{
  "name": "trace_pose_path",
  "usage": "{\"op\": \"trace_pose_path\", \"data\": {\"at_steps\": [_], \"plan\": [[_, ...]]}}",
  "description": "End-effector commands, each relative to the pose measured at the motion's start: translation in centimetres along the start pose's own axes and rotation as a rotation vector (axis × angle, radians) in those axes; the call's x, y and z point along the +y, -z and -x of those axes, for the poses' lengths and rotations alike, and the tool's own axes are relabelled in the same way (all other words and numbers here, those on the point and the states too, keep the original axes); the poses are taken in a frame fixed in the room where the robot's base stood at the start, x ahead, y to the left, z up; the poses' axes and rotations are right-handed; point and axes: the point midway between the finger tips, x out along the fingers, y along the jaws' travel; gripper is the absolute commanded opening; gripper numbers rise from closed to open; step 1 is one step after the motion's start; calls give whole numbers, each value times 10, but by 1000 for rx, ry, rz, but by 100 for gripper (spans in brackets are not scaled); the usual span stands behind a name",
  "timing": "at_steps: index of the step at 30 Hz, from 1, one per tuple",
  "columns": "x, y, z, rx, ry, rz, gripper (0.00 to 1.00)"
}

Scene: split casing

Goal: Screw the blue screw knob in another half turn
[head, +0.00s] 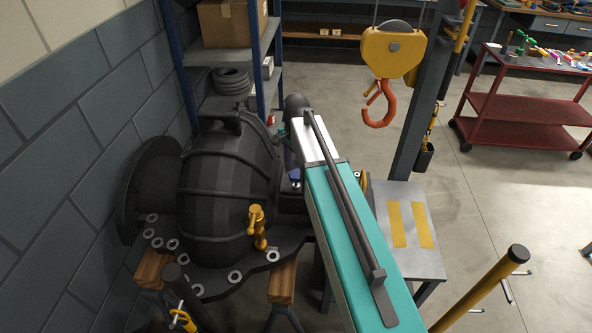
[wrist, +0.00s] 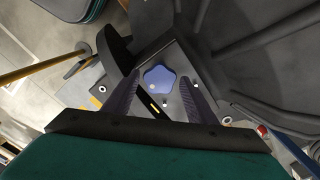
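The blue screw knob (wrist: 160,79) is a lobed, star-shaped knob on a dark flat face of the casing, seen from above in the wrist view. My gripper (wrist: 160,75) is open, with one dark finger on each side of the knob. A gap shows between the knob and each finger; I cannot tell the height of the tips over it. In the head view, the dark rounded casing (head: 225,185) stands on the left, and my teal and white arm reaches to its right side. A small blue patch there seems to be the knob, mostly hidden by my arm.
An orange hook (head: 379,104) hangs from a yellow block (head: 393,50). A small grey table (head: 408,222) stands to the right.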

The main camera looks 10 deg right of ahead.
Motion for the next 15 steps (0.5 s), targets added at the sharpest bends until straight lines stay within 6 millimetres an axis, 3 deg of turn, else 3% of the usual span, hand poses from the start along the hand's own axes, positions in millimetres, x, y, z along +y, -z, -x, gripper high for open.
{"op": "trace_pose_path", "data": {"at_steps": [15], "plan": [[0, 0, 3, 0, 0, 1, 57]]}}
